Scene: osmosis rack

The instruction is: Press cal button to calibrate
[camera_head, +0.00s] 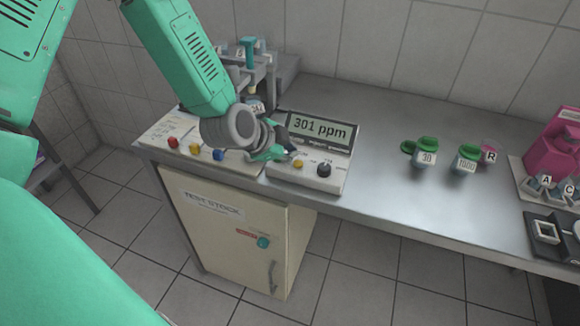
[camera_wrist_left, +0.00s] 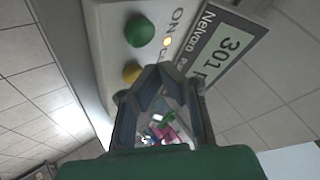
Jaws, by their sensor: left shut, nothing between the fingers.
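The meter (camera_head: 310,150) stands on the bench with a display (camera_head: 319,129) that reads 301 ppm. A yellow button (camera_head: 299,164) and a black knob (camera_head: 323,170) sit on its front panel. My left gripper (camera_head: 284,154) is shut and empty over the panel, just left of the yellow button. In the left wrist view the fingertips (camera_wrist_left: 158,70) are close to the yellow button (camera_wrist_left: 131,73), with a green button (camera_wrist_left: 139,31) farther up. I cannot tell whether they touch the panel. My right gripper is not in view.
The bench (camera_head: 390,120) between is clear.

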